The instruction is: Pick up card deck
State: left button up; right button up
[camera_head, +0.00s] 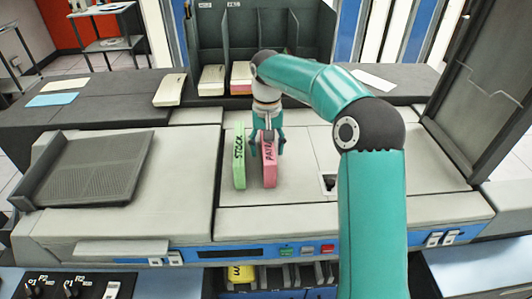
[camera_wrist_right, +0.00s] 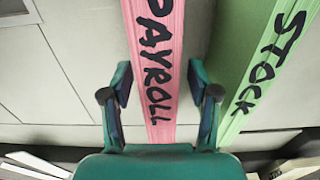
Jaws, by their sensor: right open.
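A pink card deck marked PAYROLL (camera_head: 269,168) stands on its narrow side on the machine top. It also shows in the right wrist view (camera_wrist_right: 155,50). A green deck marked STOCK (camera_head: 239,157) stands to its left, a small gap apart, and shows at the right of the wrist view (camera_wrist_right: 262,75). My right gripper (camera_head: 269,146) is over the far part of the pink deck. In the wrist view its open fingers (camera_wrist_right: 160,95) are on either side of the pink deck, with gaps to both. My left gripper is not in view.
Card stacks (camera_head: 212,79) sit in the upright bins behind. A pale deck (camera_head: 170,90) and loose sheets lie on the grey counter at the left. A ribbed tray (camera_head: 85,165) is at the left. The machine top right of the pink deck is mostly clear.

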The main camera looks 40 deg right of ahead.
notch_tip(320, 180, down, 2)
jog(key=shift+f, duration=0.1)
grip_shut()
dwell(0.4)
